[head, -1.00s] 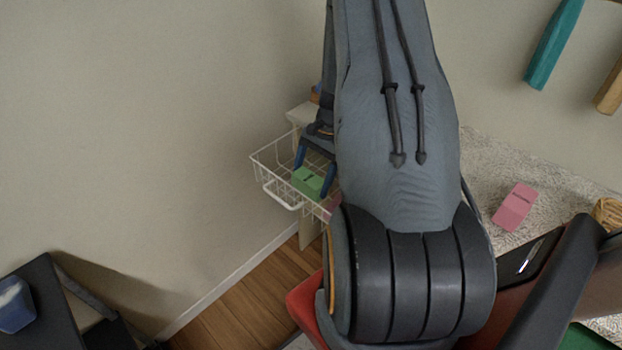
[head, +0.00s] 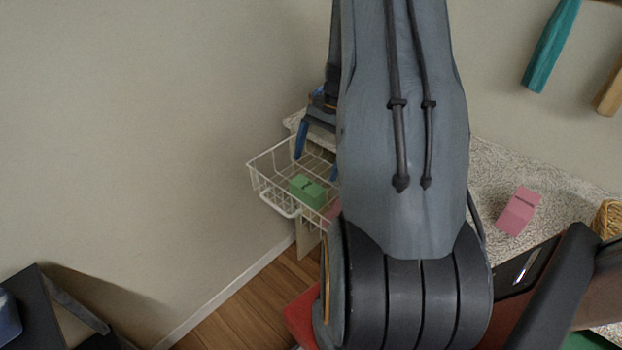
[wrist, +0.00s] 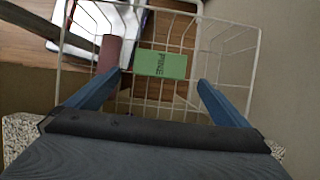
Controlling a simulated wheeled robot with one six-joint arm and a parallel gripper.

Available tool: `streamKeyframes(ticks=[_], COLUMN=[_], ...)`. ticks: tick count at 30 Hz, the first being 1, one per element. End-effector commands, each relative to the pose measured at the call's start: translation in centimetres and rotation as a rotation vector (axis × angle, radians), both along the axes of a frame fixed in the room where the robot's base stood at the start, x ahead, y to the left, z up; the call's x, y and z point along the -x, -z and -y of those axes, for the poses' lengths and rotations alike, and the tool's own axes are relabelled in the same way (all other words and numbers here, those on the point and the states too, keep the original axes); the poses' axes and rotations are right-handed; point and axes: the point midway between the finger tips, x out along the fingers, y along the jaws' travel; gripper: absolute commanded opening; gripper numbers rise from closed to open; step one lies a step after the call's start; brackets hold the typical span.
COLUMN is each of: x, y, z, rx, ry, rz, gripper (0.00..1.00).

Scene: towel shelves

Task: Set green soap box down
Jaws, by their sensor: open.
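The green soap box (head: 308,191) lies in the white wire basket (head: 270,203). In the wrist view the green soap box (wrist: 160,65), with dark lettering, sits in the wire basket (wrist: 254,62) beyond my fingertips. My gripper (wrist: 160,88) is open, its two blue fingers apart on either side of the box and not touching it. In the head view my gripper (head: 317,162) is above and behind the box, partly hidden by my arm. A dull red item (wrist: 108,52) is left of the box in the wrist view; I cannot tell exactly what it is.
A pink box (head: 518,211) lies on the speckled shelf (head: 560,185) at right. A teal towel (head: 552,45) hangs on the wall. A dark stand (head: 45,310) is at lower left. The wall is close behind the basket.

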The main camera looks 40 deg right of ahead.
Motion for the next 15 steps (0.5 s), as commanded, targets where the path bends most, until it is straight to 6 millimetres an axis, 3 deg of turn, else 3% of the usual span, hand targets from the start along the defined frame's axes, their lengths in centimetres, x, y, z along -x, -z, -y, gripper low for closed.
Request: streamKeyframes(ticks=[9, 11, 15], x=[-0.2, -0.3, -0.3], y=[-3.1, -3.6, -5.2], z=[0.8, -0.2, -5.6], rx=[0.004, 0.016, 0.077], ry=[-0.015, -0.051, -0.259], rz=[0.001, 0.009, 0.052], gripper=[1.0, 1.0, 1.0])
